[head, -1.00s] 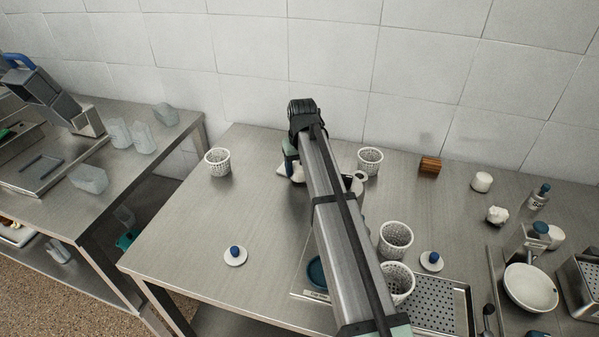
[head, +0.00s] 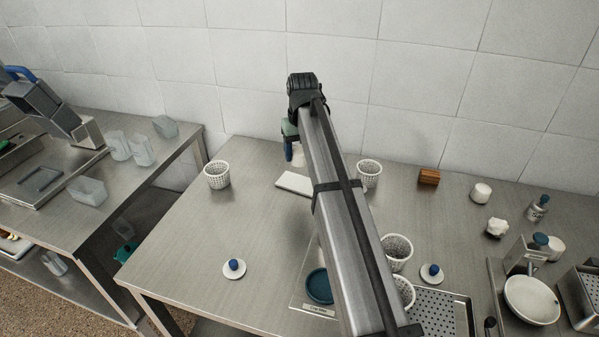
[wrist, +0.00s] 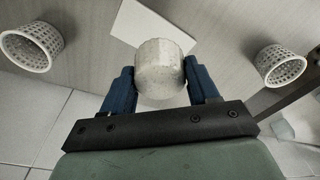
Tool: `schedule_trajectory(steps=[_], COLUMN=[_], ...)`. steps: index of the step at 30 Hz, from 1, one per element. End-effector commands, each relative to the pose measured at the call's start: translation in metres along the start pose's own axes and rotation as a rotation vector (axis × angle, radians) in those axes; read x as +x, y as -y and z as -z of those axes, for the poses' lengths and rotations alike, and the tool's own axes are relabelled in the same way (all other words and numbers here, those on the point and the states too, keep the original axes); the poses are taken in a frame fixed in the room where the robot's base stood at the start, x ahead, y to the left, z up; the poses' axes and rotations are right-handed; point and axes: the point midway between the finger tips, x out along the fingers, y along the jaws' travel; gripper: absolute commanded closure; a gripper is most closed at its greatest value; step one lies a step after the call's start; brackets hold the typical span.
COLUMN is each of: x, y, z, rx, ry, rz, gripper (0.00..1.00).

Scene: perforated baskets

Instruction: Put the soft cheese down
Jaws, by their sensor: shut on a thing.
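The soft cheese (wrist: 160,72) is a short white cylinder with a rough, rind-like surface. My gripper (wrist: 161,80) is shut on it, with one blue finger pressed against each side. In the head view my gripper (head: 289,150) is at the far side of the table near the wall, and the cheese (head: 298,156) is partly hidden by it. The cheese appears held above the tabletop. A flat white board (head: 296,183) lies just in front of it, and the board (wrist: 148,28) also shows beyond the cheese in the wrist view.
Perforated white baskets stand left (head: 217,175) and right (head: 369,172) of the board; two more (head: 397,252) are partly behind my arm. A wooden block (head: 429,177) and white pieces (head: 480,192) are farther right. The table's left middle is clear, apart from a knobbed lid (head: 234,269).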

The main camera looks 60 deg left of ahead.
Motion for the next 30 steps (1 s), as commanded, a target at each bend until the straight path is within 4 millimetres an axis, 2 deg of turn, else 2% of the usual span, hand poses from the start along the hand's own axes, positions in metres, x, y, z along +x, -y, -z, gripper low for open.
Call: schedule_trajectory(steps=[1, 4, 8, 16, 23, 30], x=[-0.003, -0.002, 0.009, 0.05, 0.067, 0.095], y=[-0.005, -0.011, -0.011, -0.011, -0.011, -0.011], z=[0.011, 0.018, 0.015, 0.009, 0.007, 0.004], rx=[0.002, 0.004, 0.003, 0.003, 0.003, 0.003], ry=[-0.001, 0.0, 0.001, 0.001, 0.0, 0.0], rz=[0.0, 0.0, 0.0, 0.0, 0.0, 0.0], gripper=[0.78, 0.78, 0.78, 0.78, 0.78, 0.78])
